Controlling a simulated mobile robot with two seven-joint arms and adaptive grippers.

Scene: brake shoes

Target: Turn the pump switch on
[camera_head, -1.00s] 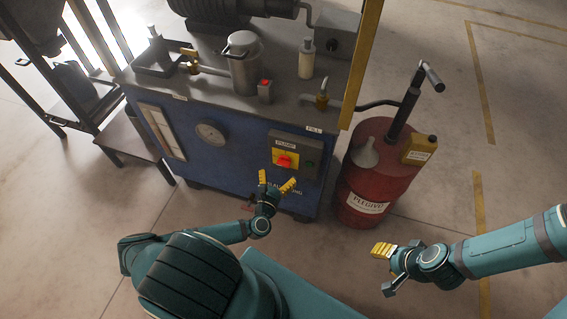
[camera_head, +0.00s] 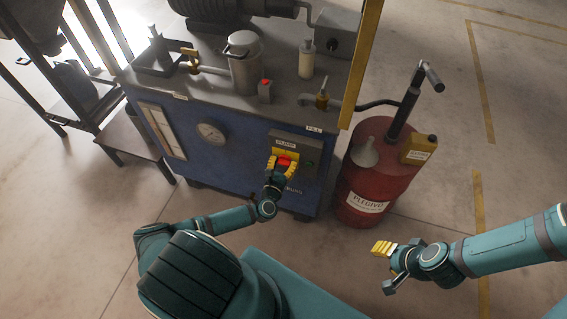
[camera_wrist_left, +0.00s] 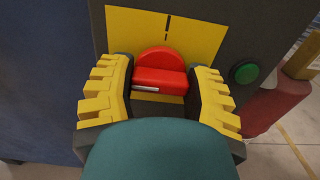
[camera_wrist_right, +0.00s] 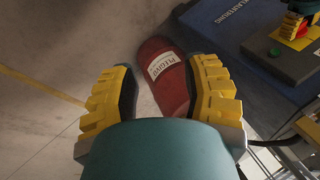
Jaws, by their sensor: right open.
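The pump switch is a red rotary knob (camera_wrist_left: 160,72) on a yellow plate (camera_wrist_left: 130,25) on the blue cabinet's front. In the head view the red knob (camera_head: 286,160) sits under the PUMP label. My left gripper (camera_head: 283,163) is at the switch, and in the left wrist view its yellow fingers (camera_wrist_left: 160,95) stand apart on either side of the knob. Gaps show between the fingers and the knob. The knob's handle bar looks horizontal, with a pale mark at its left end. My right gripper (camera_head: 379,268) is open and empty, away from the cabinet.
A green button (camera_wrist_left: 245,72) is right of the switch plate. A red drum (camera_head: 372,190) with a hand pump stands right of the cabinet (camera_head: 235,165). A pot (camera_head: 243,70), a bottle (camera_head: 306,60) and a small red-button box (camera_head: 265,90) stand on top. The floor at right is clear.

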